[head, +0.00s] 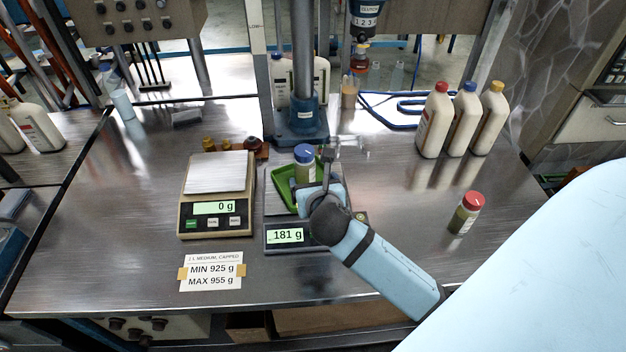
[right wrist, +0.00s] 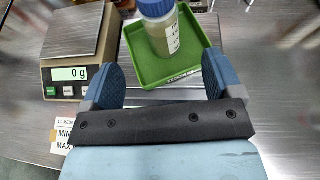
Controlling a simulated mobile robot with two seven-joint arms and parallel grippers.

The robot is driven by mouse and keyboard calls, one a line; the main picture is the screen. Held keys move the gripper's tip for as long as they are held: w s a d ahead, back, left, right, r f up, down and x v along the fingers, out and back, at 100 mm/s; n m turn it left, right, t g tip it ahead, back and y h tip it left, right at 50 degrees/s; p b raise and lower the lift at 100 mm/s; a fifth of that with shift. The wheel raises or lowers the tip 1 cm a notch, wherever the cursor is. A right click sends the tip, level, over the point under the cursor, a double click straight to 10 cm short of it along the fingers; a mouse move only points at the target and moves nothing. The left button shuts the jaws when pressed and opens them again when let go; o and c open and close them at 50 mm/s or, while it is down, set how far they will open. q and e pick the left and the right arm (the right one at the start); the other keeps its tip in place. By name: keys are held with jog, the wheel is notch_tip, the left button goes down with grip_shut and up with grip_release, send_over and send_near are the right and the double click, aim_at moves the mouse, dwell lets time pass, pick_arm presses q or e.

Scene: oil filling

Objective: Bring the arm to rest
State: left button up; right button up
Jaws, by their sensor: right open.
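My right gripper (right wrist: 160,82) is open in the right wrist view, with its two blue fingers apart and nothing between them. Just beyond the fingers, a blue-capped jar (right wrist: 162,30) stands upright in a green tray (right wrist: 148,68). In the head view, my right arm reaches in from the lower right over the right scale (head: 288,237), which reads 181 g. There the blue-capped jar (head: 304,163) and the green tray (head: 281,186) show behind my wrist, which hides part of the tray. My left gripper is not in view.
A left scale (head: 217,172) reads 0 g. A red-capped jar (head: 465,213) stands on the right of the table. Three large bottles (head: 463,122) stand behind it. A column base (head: 298,128) rises at the back. A label card (head: 211,271) lies in front; the front right is clear.

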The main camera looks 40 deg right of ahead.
jog(key=s+a+f+m+y+p, duration=0.2)
jog(key=s+a+f+m+y, duration=0.1)
jog(key=m, duration=0.6)
jog(key=s+a+f+m+y+p, duration=0.2)
jog(key=s+a+f+m+y, duration=0.1)
jog(key=s+m, duration=0.5)
jog(key=s+a+f+m+g+y+p, duration=0.1)
jog(key=s+a+f+m, duration=0.4)
jog(key=m, duration=0.6)
jog(key=shift+s+a+f+y+p, duration=0.3)
jog(key=shift+a+y+p, duration=0.2)
jog(key=shift+y+p, duration=0.3)
